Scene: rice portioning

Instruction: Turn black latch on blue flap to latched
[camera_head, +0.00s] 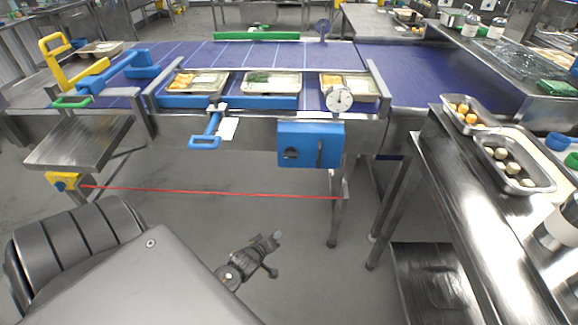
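A blue flap-like box front (299,132) hangs below the conveyor's front rail, right of centre. A dark upright latch (320,152) is on its right half, and a round dark knob (290,153) is on its left half. The latch looks about vertical; its exact setting is too small to tell. My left gripper (276,240) is low over the grey floor in the picture, below the blue box and clear of it. It points up and right and holds nothing visible. Its finger gap cannot be made out. My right gripper is not in view.
A blue conveyor (245,54) carries several food trays (270,84). A blue handle (205,142) and a dial gauge (339,99) are near the box. A red line (210,191) spans below. A steel bench (450,170) with trays stands right. Open floor lies between.

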